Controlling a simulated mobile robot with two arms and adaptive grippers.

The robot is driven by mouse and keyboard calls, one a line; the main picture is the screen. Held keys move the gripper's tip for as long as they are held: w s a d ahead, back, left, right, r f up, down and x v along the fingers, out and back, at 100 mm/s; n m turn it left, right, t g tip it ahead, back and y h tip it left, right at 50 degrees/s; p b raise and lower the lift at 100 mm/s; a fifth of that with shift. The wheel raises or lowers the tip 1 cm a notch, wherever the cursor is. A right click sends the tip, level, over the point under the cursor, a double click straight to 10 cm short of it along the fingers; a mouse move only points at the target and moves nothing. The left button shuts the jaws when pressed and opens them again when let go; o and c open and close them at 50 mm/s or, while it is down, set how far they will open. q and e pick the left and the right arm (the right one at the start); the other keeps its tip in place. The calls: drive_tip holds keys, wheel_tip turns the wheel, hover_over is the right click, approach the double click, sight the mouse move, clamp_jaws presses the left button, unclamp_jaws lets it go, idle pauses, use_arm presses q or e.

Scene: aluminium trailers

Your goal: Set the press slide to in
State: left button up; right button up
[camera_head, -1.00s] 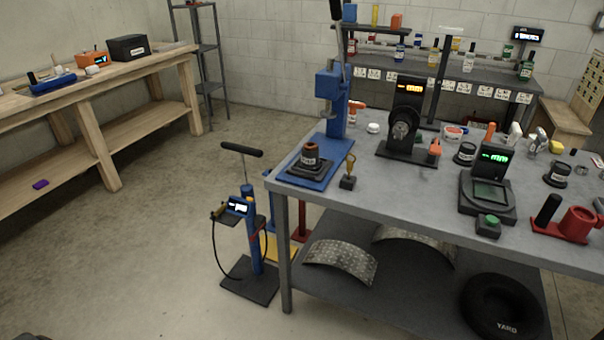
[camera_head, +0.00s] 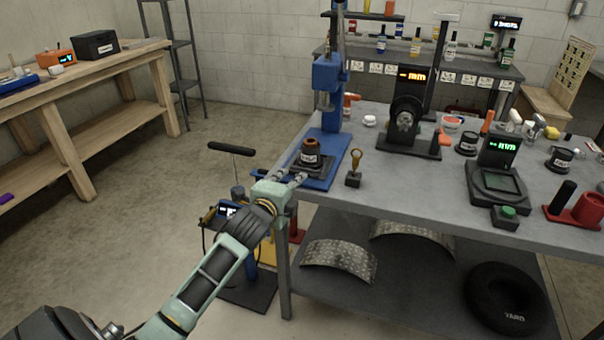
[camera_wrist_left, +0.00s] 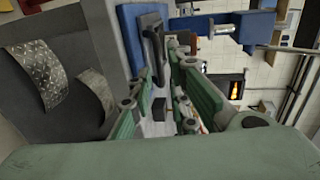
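The blue press (camera_head: 328,90) stands at the left end of the grey bench, with its blue base (camera_head: 322,183) under the ram. The press slide, a dark plate (camera_head: 300,166), lies on the base and carries a labelled black cup (camera_head: 311,157) with a brown top. My left gripper (camera_head: 301,178) is at the bench's left edge, with its fingertips beside the slide's near side. Contact cannot be told. In the left wrist view the fingers of my left gripper (camera_wrist_left: 165,80) are apart, with the dark slide (camera_wrist_left: 153,45) just beyond their tips. My right gripper is not in view.
A brass-topped piece (camera_head: 354,168) stands right of the press base. A black dial stand (camera_head: 407,120) and a scale (camera_head: 496,185) stand farther right. A blue pump stand with a black T-handle (camera_head: 231,148) is on the floor left of the bench, close to my arm.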

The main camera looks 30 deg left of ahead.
sight(299, 172)
use_arm(q)
drive_tip(key=x, duration=0.7)
drive_tip(key=shift+s+d+f, duration=0.1)
drive_tip(key=shift+c, duration=0.3)
clamp_jaws()
